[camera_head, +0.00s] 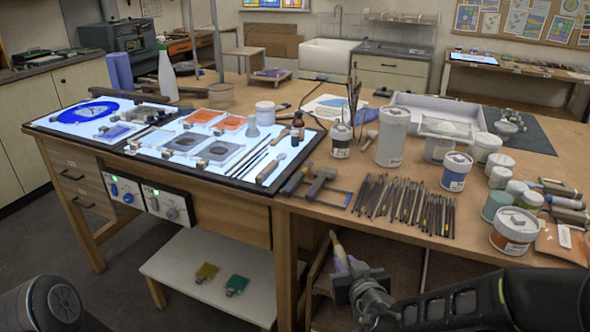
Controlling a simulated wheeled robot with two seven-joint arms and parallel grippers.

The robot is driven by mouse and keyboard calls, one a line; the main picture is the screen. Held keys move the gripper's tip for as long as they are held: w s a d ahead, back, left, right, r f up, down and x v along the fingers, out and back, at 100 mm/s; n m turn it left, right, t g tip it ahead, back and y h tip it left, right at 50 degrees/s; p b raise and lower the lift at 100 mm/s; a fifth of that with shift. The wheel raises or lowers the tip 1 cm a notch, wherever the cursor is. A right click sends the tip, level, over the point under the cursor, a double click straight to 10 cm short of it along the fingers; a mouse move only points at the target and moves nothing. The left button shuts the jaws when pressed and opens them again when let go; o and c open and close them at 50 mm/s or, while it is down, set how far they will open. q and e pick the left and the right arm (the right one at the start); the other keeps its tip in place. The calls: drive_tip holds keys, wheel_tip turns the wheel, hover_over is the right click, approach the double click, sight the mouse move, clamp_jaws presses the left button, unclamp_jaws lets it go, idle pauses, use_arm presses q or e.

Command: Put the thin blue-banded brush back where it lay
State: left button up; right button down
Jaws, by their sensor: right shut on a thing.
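My right gripper (347,281) is in front of the table's front edge, at the lower middle, apart from the tabletop. It is shut on a pale, slim object (340,250) that points up, with cream and purplish parts. A blue band on it cannot be made out. Several thin dark brushes (249,161) lie side by side on the right part of the lit panel (222,182). A dense row of brushes and pencils (405,205) lies on the wooden table to the right. My left gripper is out of view; only a dark part of my left arm shows.
Paint jars (456,171) and a tall grey canister (392,137) crowd the table's right side. A low shelf (208,275) holds two coloured glass pieces.

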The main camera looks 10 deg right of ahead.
drive_tip(key=shift+w+a, duration=0.15)
drive_tip(key=shift+a, duration=0.2)
